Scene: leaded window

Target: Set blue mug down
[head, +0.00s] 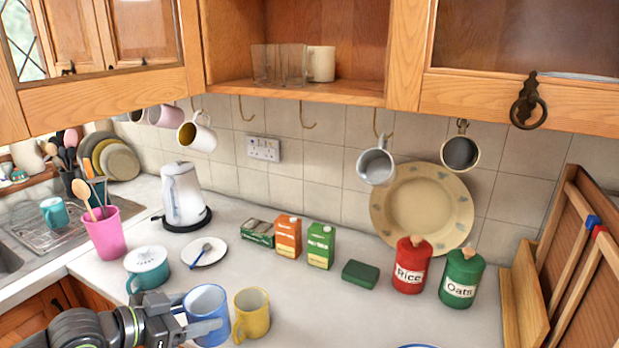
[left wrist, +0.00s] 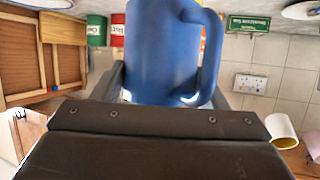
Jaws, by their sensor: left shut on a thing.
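The blue mug (head: 208,303) is upright at the front of the counter, just left of a yellow mug (head: 254,312). My left gripper (head: 192,316) reaches in from the left and is shut on the blue mug. In the left wrist view the blue mug (left wrist: 160,50) fills the middle between my fingers, with its handle on the right; that view is upside down. I cannot tell whether the mug's base touches the counter. My right gripper is not in view.
Cartons (head: 288,236), a green block (head: 360,274) and canisters (head: 411,265) stand further back. The counter (head: 330,315) right of the yellow mug is clear.

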